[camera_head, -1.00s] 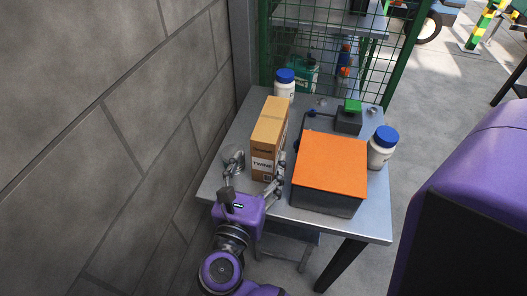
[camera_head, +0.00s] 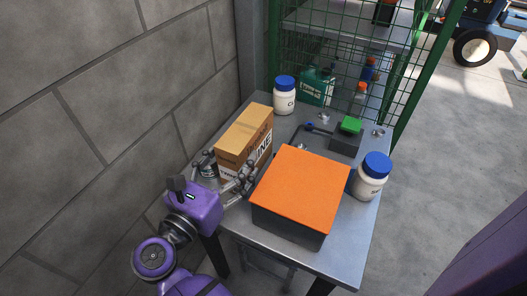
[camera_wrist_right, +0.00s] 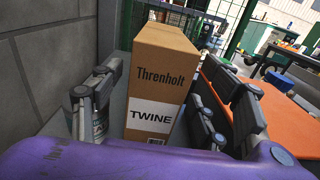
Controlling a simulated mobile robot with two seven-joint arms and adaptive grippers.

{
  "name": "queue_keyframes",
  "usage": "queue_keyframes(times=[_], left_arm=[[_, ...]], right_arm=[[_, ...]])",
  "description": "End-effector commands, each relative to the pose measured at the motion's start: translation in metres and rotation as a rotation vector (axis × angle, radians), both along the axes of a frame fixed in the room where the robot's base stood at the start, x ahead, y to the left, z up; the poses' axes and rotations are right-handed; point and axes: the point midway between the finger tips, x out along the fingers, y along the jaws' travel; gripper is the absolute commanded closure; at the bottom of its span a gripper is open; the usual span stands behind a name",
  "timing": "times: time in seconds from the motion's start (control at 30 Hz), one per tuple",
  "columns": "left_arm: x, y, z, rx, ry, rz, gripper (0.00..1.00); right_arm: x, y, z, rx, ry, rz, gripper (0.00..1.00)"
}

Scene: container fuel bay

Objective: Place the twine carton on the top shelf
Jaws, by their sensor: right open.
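The twine carton (camera_head: 244,137) is a brown box with a white TWINE label, standing upright on the grey metal table near the wall. In the right wrist view the carton (camera_wrist_right: 158,85) shows its Threnholt and TWINE front. My right gripper (camera_head: 228,168) is open at the carton's near end, with one finger on each side. In the right wrist view gaps show between the fingers and the carton's sides. A grey shelf (camera_head: 345,22) shows behind the green mesh; whether it is the top one I cannot tell. My left gripper is not in view.
A dark box with an orange top (camera_head: 300,188) stands close right of the carton. White jars with blue lids stand behind (camera_head: 284,98) and at the right edge (camera_head: 370,178). A green-topped device (camera_head: 348,132) is behind the box. The block wall (camera_head: 110,110) borders the left.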

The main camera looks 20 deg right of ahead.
Motion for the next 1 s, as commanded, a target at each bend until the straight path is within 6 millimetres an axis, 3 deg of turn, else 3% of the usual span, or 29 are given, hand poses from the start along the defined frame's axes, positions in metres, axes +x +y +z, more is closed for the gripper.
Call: queue_keyframes(times=[0.17, 0.7, 1.0], left_arm=[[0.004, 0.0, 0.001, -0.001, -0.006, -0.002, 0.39], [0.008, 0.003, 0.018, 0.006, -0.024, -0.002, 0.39], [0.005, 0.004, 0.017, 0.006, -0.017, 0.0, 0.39]], right_arm=[[0.005, 0.003, 0.002, -0.001, -0.001, 0.0, 0.31], [0.046, -0.051, 0.004, -0.002, -0.003, 0.001, 0.31], [0.05, -0.057, 0.002, 0.0, 0.0, 0.0, 0.31]])
